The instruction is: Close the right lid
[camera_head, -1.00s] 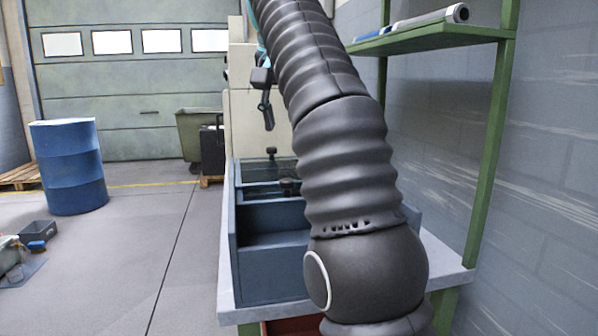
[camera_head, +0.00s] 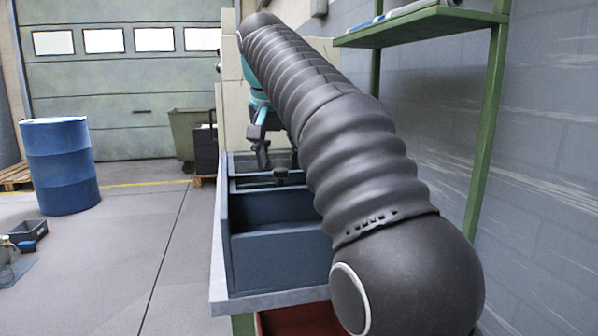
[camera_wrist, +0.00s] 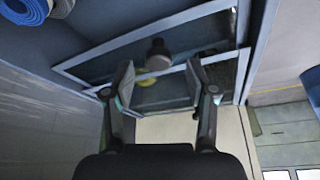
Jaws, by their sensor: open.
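A dark blue box (camera_head: 275,263) stands on the table in the head view. Its front part is open at the top, and a framed lid with a black knob (camera_head: 281,176) shows behind the opening. The right side of the box is hidden by my arm, so I cannot tell how the right lid stands. My gripper (camera_head: 263,158) is over the back part of the box. In the wrist view my gripper (camera_wrist: 160,70) is open, with framed glass panels (camera_wrist: 165,98) beyond its fingers. A rounded knob (camera_wrist: 158,56) shows between the fingertips, apparently not gripped.
A green shelf (camera_head: 425,24) stands at the right by the grey wall. A red container (camera_head: 300,320) is under the table's front edge (camera_head: 270,299). A blue barrel (camera_head: 60,165) stands at the left, with clear floor between it and the table.

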